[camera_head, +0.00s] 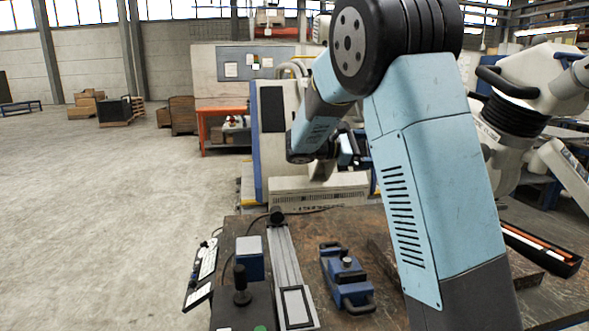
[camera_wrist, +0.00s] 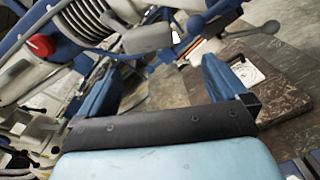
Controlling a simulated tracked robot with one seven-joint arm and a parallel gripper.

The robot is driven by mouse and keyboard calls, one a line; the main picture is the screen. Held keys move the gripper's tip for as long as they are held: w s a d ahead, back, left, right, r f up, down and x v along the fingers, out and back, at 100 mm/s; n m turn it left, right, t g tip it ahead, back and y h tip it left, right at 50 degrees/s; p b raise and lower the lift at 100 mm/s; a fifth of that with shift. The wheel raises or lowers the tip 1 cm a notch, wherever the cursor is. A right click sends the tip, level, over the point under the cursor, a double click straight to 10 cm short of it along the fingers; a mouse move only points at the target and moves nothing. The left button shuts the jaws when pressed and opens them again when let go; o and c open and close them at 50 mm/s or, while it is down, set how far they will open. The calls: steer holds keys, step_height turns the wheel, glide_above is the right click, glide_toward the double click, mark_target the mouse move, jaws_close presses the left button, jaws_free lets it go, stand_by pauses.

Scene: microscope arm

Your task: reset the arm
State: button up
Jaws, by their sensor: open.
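My light-blue arm crosses the right half of the head view and bends down at its dark joint. My gripper (camera_head: 347,150) shows small there, in front of a white machine (camera_head: 277,140), partly hidden by my own arm. In the wrist view, my gripper (camera_wrist: 162,62) has its two blue fingers wide apart with nothing between them. A pale jointed arm (camera_head: 545,82) with a black bellows stands at the right of the head view, partly hidden behind my arm. In the wrist view, a pale assembly (camera_wrist: 110,28) with ribbed coils lies beyond the fingertips. I cannot tell whether these are the same thing.
A dark worktop (camera_head: 330,235) in front holds a blue clamp-like fixture (camera_head: 346,278), a metal rail (camera_head: 285,255) and a blue box (camera_head: 250,258). A red knob (camera_wrist: 41,45) is at upper left in the wrist view. Open concrete floor (camera_head: 90,200) lies to the left.

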steer(key=s+d+f+m+g+y, duration=0.1)
steer(key=s+d+m+y, duration=0.15)
steer(key=s+y, duration=0.45)
steer(key=s+d+f+m+y, duration=0.2)
steer(key=s+m, duration=0.1)
steer(key=s, duration=0.8)
steer(key=s+a+m+t+y, duration=0.2)
steer(key=s+a+m+y, duration=0.1)
steer(key=s, duration=0.5)
steer(key=s+a+f+m+t+y, duration=0.1)
steer(key=s+a+m+t+y, duration=0.2)
steer(key=s, duration=0.6)
steer(key=shift+a+f+m+y, duration=0.2)
steer(key=shift+a+m+y, duration=0.35)
steer(key=shift+a+y, duration=0.9)
steer(key=shift+a+h, duration=0.35)
